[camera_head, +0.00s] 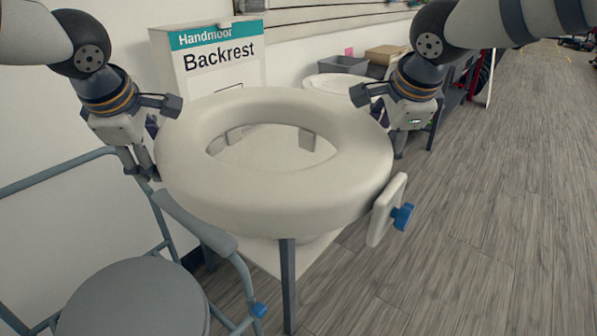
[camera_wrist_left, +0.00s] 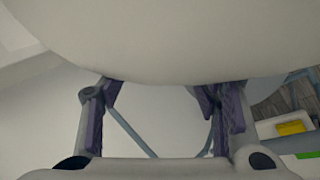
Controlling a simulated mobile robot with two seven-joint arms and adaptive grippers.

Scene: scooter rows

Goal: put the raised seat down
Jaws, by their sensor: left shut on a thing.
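The raised seat (camera_head: 275,195) is a thick off-white ring with a large oval opening. It sits level between my two arms, over a white table top (camera_head: 270,252); its underside is hidden, so I cannot tell whether it touches. A white bracket (camera_head: 381,215) with a blue knob (camera_head: 403,217) hangs at its right side. My left gripper (camera_head: 143,163) is at the seat's left edge, shut on the seat. In the left wrist view the pale seat (camera_wrist_left: 180,35) fills the top, with the fingers (camera_wrist_left: 160,110) at its edge. My right gripper (camera_head: 399,140) is at the right edge, its fingertips mostly hidden.
A box labelled Backrest (camera_head: 212,62) stands behind the seat. A chair with a grey round seat (camera_head: 135,300) and tubular frame is at front left. Bins and a white basin-like thing (camera_head: 340,82) are behind. Wooden floor (camera_head: 480,220) is open at right.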

